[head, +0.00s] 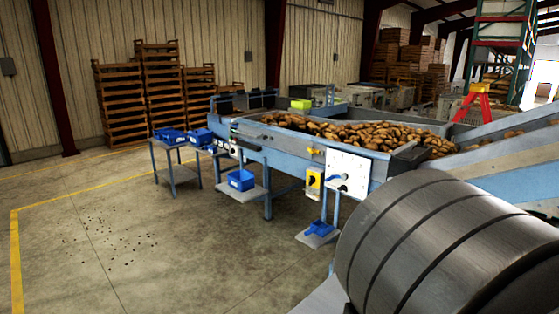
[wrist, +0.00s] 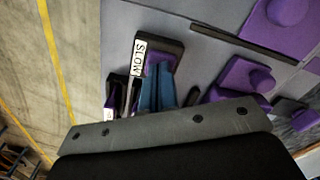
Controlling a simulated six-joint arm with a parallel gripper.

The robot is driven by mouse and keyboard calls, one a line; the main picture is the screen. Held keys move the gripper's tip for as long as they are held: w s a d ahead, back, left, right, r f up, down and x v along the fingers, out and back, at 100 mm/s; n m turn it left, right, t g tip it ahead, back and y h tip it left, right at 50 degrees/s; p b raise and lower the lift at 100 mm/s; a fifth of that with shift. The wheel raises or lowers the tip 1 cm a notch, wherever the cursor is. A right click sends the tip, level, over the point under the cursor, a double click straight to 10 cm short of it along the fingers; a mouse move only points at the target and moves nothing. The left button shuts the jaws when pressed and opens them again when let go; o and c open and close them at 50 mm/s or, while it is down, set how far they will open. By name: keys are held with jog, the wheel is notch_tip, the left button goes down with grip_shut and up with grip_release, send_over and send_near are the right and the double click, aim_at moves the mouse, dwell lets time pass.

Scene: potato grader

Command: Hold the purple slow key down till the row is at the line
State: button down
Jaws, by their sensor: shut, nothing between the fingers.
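In the wrist view, the purple slow key (wrist: 161,57) sits in a dark frame beside a white label reading SLOW (wrist: 138,58). My gripper (wrist: 160,72) has its blue fingers shut together, with nothing visible between them. The fingertips are over the purple key and hide part of it. Whether they touch it or press it down cannot be told. In the head view, potatoes (head: 385,134) cover the grader bed; I cannot make out a particular row or the line. My gripper does not show clearly in the head view.
Other purple parts stand close by in the wrist view: a knobbed one (wrist: 247,74) right of the fingers and another (wrist: 285,12) at upper right. A dark bar (wrist: 235,40) crosses the grey panel. A white panel (head: 348,170) hangs on the grader's side.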

jog(key=shift+r, duration=0.1)
notch_tip(320, 180, up, 7)
dwell(0.6)
jog(key=shift+f, duration=3.45)
jog(key=w+a+r+n+t+h, duration=0.1)
jog(key=w+a+r+n, duration=0.2)
jog(key=a, duration=0.5)
jog(key=w+a+r+n+t+h, duration=0.1)
jog(key=w+a+n, duration=0.25)
jog(key=a, duration=0.45)
jog(key=w+a+r+n+t, duration=0.15)
jog(key=a+n, duration=0.25)
jog(key=a, duration=0.4)
jog(key=s+a+f+n+t, duration=0.1)
jog(key=s+a+n, duration=0.1)
jog(key=a+n, duration=0.3)
jog(key=a, duration=0.3)
jog(key=shift+a+f+n, duration=0.3)
jog(key=shift+n, duration=0.05)
